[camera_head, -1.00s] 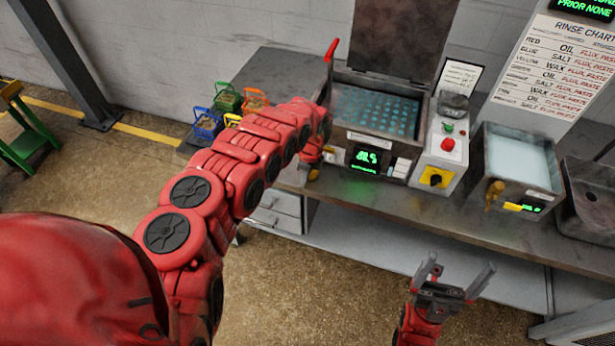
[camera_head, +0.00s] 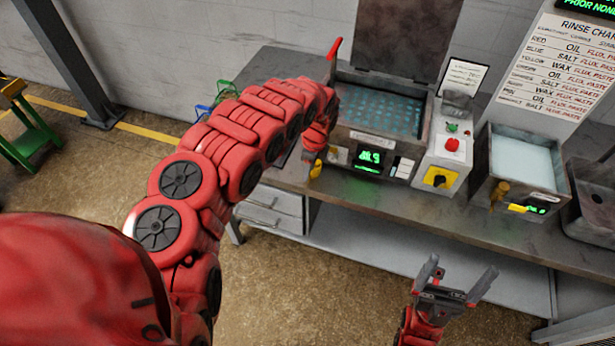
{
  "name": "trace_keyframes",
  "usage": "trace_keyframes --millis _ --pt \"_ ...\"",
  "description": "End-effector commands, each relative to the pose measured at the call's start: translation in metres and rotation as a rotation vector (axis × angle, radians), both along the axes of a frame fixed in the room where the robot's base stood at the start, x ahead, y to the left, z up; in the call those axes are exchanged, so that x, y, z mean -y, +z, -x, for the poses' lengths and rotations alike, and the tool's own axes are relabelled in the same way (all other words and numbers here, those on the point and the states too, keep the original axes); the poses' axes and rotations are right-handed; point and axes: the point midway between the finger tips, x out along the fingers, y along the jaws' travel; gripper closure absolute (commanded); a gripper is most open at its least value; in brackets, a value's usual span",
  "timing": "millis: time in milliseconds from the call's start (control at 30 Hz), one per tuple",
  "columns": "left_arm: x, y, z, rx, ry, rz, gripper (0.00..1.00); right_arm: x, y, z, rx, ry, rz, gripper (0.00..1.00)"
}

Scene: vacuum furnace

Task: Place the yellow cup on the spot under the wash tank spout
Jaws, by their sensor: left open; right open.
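My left arm reaches across to the bench, and its red wrist end is beside the left front of the open-lidded tank (camera_head: 378,142). The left gripper's jaws are hidden behind the arm. A small yellow piece (camera_head: 316,169) shows just below that wrist end; I cannot tell whether it is the yellow cup or a tank fitting. No cup shows clearly. My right gripper (camera_head: 458,283) is open and empty, fingers up, in front of the bench. A second tank (camera_head: 522,165) with a brass tap (camera_head: 499,191) stands to the right. The spot under a spout cannot be made out.
A blue basket (camera_head: 203,113) and a green basket (camera_head: 226,91) show partly behind my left arm. A control box (camera_head: 441,165) with a red button stands between the tanks. A sink (camera_head: 592,200) is at the right. The bench front (camera_head: 420,205) is bare.

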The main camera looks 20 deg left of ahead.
Motion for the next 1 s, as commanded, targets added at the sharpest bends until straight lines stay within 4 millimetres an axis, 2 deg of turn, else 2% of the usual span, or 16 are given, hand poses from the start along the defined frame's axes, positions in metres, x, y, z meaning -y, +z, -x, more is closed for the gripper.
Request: trace_keyframes --millis 300,333,400,600,1000 --pt "0.004 0.049 0.001 0.0 0.003 -0.004 0.58 0.0 -0.016 0.0 0.0 0.0 0.0 0.02" --pt "0.003 0.06 0.0 0.002 0.005 -0.003 0.58 0.0 -0.005 0.0 0.0 0.0 0.0 0.02" --pt "0.005 0.069 0.0 0.0 0.003 -0.003 0.58 0.0 0.002 0.0 0.001 0.0 0.0 0.02" --pt "0.008 0.077 0.002 -0.003 0.002 -0.002 0.58 0.0 0.007 0.0 0.0 0.0 0.0 0.02" --pt "0.008 0.076 0.002 -0.003 0.002 -0.001 0.58 0.0 0.006 0.0 0.0 0.0 0.0 0.02"
